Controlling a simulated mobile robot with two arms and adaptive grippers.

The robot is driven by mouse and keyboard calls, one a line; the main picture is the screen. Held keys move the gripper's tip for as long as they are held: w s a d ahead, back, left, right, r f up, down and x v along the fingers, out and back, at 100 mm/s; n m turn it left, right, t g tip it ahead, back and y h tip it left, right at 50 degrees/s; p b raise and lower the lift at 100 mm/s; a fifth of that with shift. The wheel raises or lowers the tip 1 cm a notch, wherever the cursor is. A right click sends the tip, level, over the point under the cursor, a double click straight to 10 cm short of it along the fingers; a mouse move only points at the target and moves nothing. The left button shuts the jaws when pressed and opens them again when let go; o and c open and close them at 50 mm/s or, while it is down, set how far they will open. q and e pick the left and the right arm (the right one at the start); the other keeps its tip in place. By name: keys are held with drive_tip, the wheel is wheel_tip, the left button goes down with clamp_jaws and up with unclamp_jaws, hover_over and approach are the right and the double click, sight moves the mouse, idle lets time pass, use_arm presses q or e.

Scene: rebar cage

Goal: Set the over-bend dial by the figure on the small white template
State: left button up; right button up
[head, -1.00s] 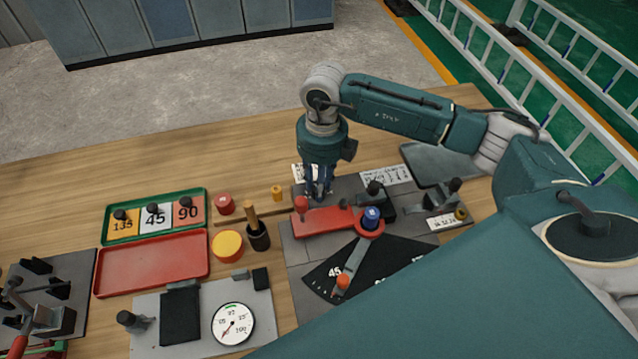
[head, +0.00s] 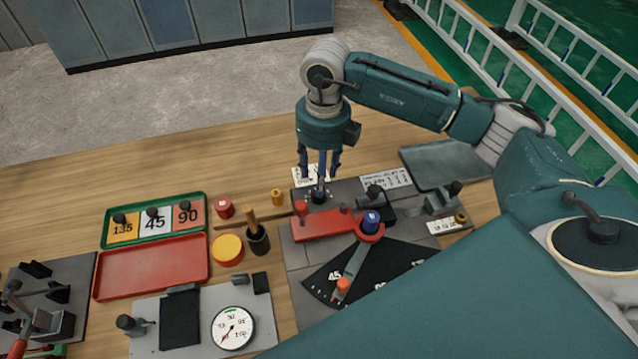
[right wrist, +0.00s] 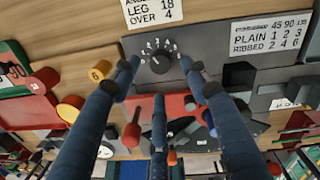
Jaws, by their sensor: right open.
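The over-bend dial (head: 318,196) is a black knob on the dark grey plate of the bender. In the right wrist view the dial (right wrist: 161,61) has small white figures around it; I cannot read its setting surely. My right gripper (head: 319,177) points down just above the dial, fingers spread and empty, apart from the knob. In the right wrist view its fingers (right wrist: 159,75) frame the dial. The white template (head: 156,217), marked 45, lies in a green tray (head: 107,239) between an orange 135 and a salmon 90 template. My left gripper is out of view.
A white card (right wrist: 152,12) reads LEG 18, OVER 4. A chart (right wrist: 270,33) lists PLAIN 1 2 3 and RIBBED 2 4 6 under 45 90 135. The bender's red arm (head: 322,226) is close in front of the dial. A red tray (head: 152,264) is empty.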

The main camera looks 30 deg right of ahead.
wheel_tip(320, 180, up, 7)
drive_tip(key=shift+d, duration=0.2)
idle(0.6)
